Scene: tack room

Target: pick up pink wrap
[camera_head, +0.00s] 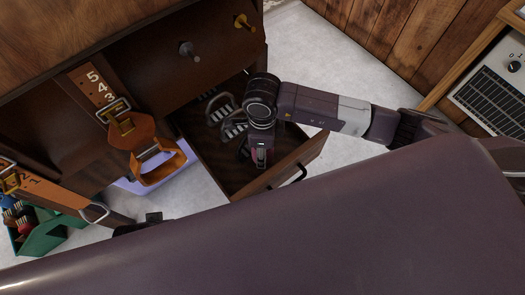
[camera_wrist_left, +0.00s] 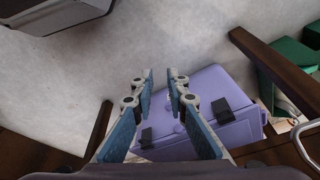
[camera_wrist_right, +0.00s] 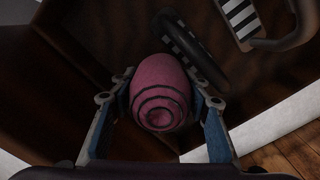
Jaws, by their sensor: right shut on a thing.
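The pink wrap (camera_wrist_right: 161,92), a rounded pink roll with dark spiral rings on its near end, is between the fingers of my right gripper (camera_wrist_right: 160,88) in the right wrist view. That gripper is shut on it. In the head view my right gripper (camera_head: 260,156) points down into the open drawer (camera_head: 212,170), and the wrap is mostly hidden by it. My left gripper (camera_wrist_left: 161,75) is open and empty in the left wrist view, above a purple box.
Stirrup-like metal pieces (camera_head: 222,108) with striped treads lie in the drawer beside the right gripper. The purple box (camera_wrist_left: 215,105) and a green crate (camera_head: 42,232) stand on the pale floor. Straps with buckles (camera_head: 140,140) hang at the cabinet front. A heater (camera_head: 495,80) is at right.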

